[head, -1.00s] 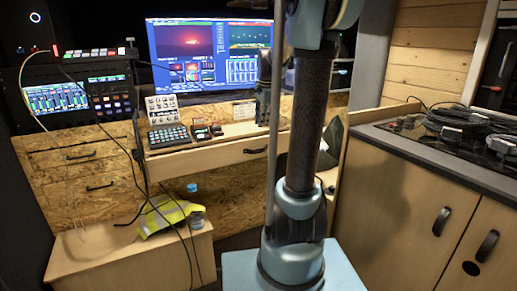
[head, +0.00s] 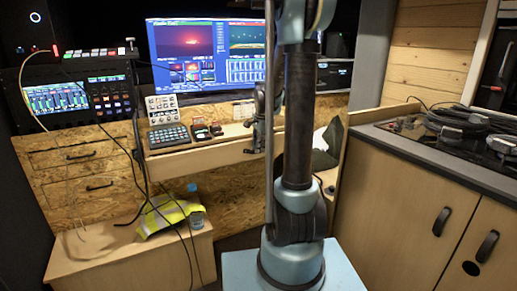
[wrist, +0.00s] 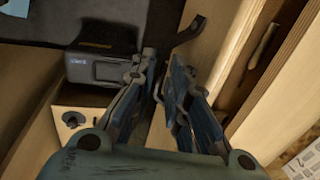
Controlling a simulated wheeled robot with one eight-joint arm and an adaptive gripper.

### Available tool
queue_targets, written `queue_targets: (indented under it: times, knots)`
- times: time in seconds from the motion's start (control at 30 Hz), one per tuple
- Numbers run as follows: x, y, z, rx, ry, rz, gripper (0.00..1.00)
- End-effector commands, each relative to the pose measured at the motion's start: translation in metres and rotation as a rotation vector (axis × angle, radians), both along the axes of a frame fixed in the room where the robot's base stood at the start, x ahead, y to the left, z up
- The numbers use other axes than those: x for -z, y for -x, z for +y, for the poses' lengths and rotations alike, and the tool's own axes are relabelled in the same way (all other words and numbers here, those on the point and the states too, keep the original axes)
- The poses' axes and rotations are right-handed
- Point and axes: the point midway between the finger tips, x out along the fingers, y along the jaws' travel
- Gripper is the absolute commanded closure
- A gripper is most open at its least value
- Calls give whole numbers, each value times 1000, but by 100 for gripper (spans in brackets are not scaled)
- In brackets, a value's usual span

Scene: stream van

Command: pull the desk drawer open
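The desk drawer (head: 200,162) is a light wood front below the desk top, in the middle of the head view. It looks shut there. Its handle is hidden behind my gripper (head: 257,145), which hangs at the height of the drawer front. In the wrist view my gripper (wrist: 162,60) has its two fingers apart, with a narrow gap and nothing seen between them.
A keyboard (head: 168,136) and small devices stand on the desk top. Cables hang at the desk's left end. A low wooden box (head: 120,258) holds a yellow vest (head: 168,212) and a bottle (head: 196,217). Wooden cabinets (head: 400,205) stand at the right.

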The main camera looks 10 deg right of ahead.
Motion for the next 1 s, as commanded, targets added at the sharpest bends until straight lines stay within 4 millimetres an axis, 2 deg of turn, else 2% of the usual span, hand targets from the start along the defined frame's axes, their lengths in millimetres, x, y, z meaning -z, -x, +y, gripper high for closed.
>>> queue_targets:
  times: [0.37,0.43,0.67,0.77,1.0]
  knots:
    - [4,-1,0,0,0,0,85]
    - [4,-1,0,0,0,0,100]
    - [3,0,0,0,0,0,100]
    - [3,5,-2,0,0,0,100]
    - [3,39,-13,2,0,0,100]
